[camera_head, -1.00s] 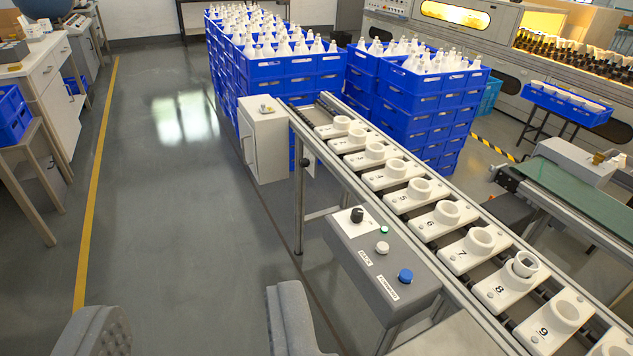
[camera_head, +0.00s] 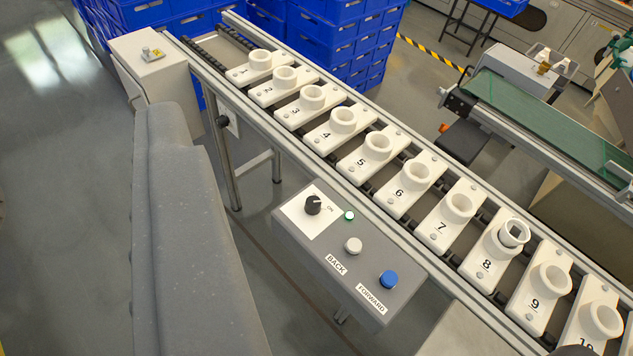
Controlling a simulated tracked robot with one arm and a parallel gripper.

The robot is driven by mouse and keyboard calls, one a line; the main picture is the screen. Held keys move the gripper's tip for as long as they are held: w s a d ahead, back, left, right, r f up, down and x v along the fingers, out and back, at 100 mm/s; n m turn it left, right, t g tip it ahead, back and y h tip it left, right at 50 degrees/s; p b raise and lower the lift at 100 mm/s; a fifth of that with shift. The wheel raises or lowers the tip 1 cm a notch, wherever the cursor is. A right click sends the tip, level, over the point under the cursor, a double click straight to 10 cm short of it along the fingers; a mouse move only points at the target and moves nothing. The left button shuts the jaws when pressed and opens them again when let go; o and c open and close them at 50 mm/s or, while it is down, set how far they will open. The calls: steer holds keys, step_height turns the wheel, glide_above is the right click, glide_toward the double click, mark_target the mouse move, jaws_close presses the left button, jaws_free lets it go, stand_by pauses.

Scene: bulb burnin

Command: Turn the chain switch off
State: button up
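A black rotary knob (camera_head: 313,204) sits on a white plate marked ON, on the grey control panel (camera_head: 290,228) beside the conveyor. A small green lamp (camera_head: 349,216) is next to it. A metal toggle (camera_head: 152,53) with a yellow label stands on top of the white cabinet (camera_head: 150,78) at the conveyor's far end. No label shows which of the two is the chain switch. A large grey padded part, seemingly of my gripper (camera_head: 190,235), fills the left centre, left of the panel and touching neither control. Its opening is not clear.
The panel also has a white BACK button (camera_head: 353,245) and a blue FORWARD button (camera_head: 388,280). Numbered white holders (camera_head: 399,190) line the conveyor; holder 8 carries a ring-shaped piece (camera_head: 514,232). Blue crates (camera_head: 335,40) are stacked behind. A green belt (camera_head: 545,112) lies at right.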

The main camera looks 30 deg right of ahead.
steer(key=o, duration=0.3)
steer(key=shift+w+a, duration=0.1)
steer(key=shift+o, duration=0.2)
steer(key=m+g+p, duration=1.2)
steer(key=g+p, duration=0.3)
steer(key=p, duration=0.1)
glide_above(314, 202)
step_height(314, 202, down, 29)
step_height(314, 202, down, 13)
steer(key=shift+f+b, duration=0.1)
steer(key=shift+b, duration=1.05)
